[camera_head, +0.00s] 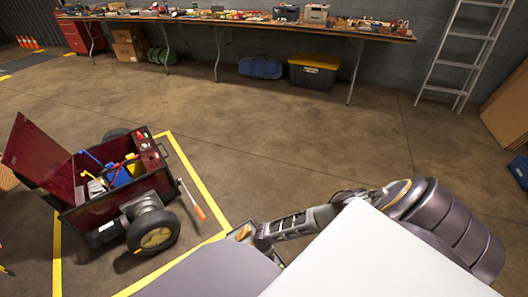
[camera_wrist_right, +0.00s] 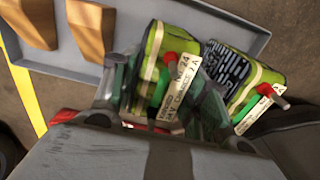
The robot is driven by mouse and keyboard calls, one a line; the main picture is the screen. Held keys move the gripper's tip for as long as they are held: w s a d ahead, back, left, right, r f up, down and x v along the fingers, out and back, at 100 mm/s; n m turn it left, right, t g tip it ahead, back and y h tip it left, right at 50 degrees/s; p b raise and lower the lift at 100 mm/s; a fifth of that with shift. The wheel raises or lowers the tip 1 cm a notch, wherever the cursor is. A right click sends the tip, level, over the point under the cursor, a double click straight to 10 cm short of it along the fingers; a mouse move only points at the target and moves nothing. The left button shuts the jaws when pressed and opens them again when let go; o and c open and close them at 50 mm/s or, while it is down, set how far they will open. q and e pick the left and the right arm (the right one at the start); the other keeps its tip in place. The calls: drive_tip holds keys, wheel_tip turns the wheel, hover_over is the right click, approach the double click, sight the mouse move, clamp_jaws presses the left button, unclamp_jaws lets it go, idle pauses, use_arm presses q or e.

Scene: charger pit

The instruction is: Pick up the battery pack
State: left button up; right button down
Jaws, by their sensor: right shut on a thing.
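Two green-and-cream battery packs show in the wrist view, each with a red terminal and a white label. My right gripper (camera_wrist_right: 158,98) is shut on the left battery pack (camera_wrist_right: 170,58), with a finger on either side of it. The other battery pack (camera_wrist_right: 243,72) stands close to its right, just outside the right finger. In the head view my right gripper (camera_head: 258,234) is at the lower middle, with its arm coming in from the right. The held pack is hard to make out there. My left gripper is not in view.
A grey tray (camera_wrist_right: 205,22) with tan blocks (camera_wrist_right: 92,28) lies beside the packs. A dark red wheeled cart (camera_head: 95,212) with its lid open stands at the left on yellow floor lines. A long cluttered bench (camera_head: 240,20) runs along the back wall. The middle floor is clear.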

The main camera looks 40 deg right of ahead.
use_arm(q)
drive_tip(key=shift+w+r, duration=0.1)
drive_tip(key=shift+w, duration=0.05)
use_arm(e)
drive_tip(key=shift+w, duration=0.1)
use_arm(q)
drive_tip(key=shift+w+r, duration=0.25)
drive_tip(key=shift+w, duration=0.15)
use_arm(e)
drive_tip(key=shift+r, duration=0.2)
drive_tip(key=shift+r+p, duration=1.15)
drive_tip(key=shift+r, duration=0.5)
drive_tip(key=shift+r+p, duration=0.5)
drive_tip(key=shift+r, duration=0.35)
drive_tip(key=shift+r+p, duration=0.45)
drive_tip(key=shift+r, duration=0.35)
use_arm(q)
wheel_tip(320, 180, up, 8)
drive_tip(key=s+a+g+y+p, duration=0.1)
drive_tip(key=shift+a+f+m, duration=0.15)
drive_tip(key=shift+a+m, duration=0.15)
use_arm(e)
drive_tip(key=shift+r, duration=1.55)
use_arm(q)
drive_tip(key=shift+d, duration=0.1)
